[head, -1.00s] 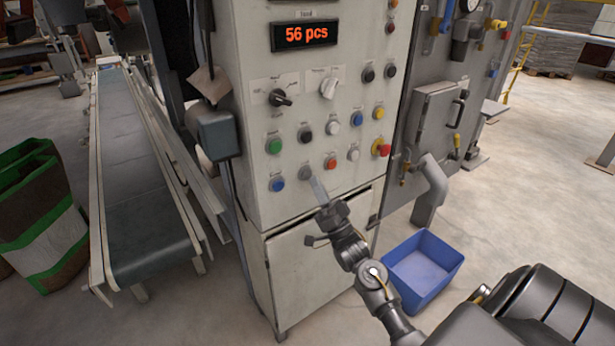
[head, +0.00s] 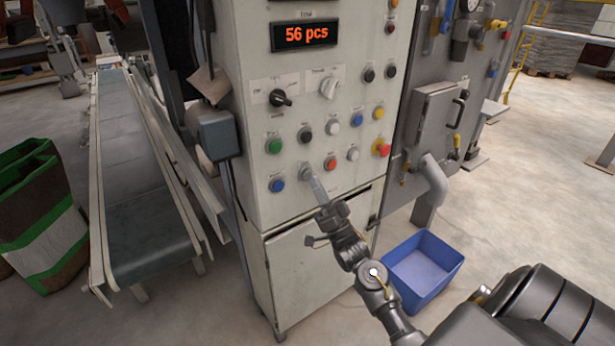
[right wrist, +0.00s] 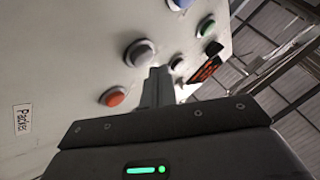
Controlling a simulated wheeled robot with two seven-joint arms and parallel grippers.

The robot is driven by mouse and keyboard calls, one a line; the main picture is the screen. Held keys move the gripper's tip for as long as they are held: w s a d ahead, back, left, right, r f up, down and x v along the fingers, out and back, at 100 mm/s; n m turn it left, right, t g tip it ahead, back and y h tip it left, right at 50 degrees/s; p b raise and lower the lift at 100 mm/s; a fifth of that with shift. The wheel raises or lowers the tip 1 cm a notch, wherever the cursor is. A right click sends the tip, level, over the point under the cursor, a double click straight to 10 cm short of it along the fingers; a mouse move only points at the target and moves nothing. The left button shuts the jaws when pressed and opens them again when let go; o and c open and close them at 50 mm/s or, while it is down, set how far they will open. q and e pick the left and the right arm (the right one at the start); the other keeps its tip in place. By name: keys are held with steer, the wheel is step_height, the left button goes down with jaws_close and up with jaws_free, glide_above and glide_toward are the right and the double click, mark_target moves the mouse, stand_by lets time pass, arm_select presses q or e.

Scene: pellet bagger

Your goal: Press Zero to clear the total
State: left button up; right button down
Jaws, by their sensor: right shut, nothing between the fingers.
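The panel display (head: 303,34) reads "56 pcs" in red. Below it, a grey button (head: 305,173) sits in the bottom row between a blue button (head: 277,185) and an orange button (head: 330,163). The button labels are too small to read, so I cannot tell which is Zero. My right gripper (head: 316,186) is shut and empty, its tip just below and right of the grey button. In the right wrist view the fingertips (right wrist: 160,74) are beside the grey button (right wrist: 140,52); I cannot tell whether they touch. My left gripper is not in view.
Green (head: 273,146), black, white, yellow and red buttons and two selector knobs (head: 329,88) are close by on the panel. A blue bin (head: 424,268) stands on the floor at right. A conveyor (head: 146,200) runs along the left.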

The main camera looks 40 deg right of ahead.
steer(key=shift+w, duration=0.1)
stand_by(0.5)
steer(key=shift+w, duration=0.35)
steer(key=shift+w, duration=0.3)
stand_by(0.5)
steer(key=shift+s+p, duration=0.3)
steer(key=shift+s, duration=0.45)
steer(key=s+p, duration=0.2)
steer(key=s, duration=0.4)
steer(key=shift+p, duration=0.3)
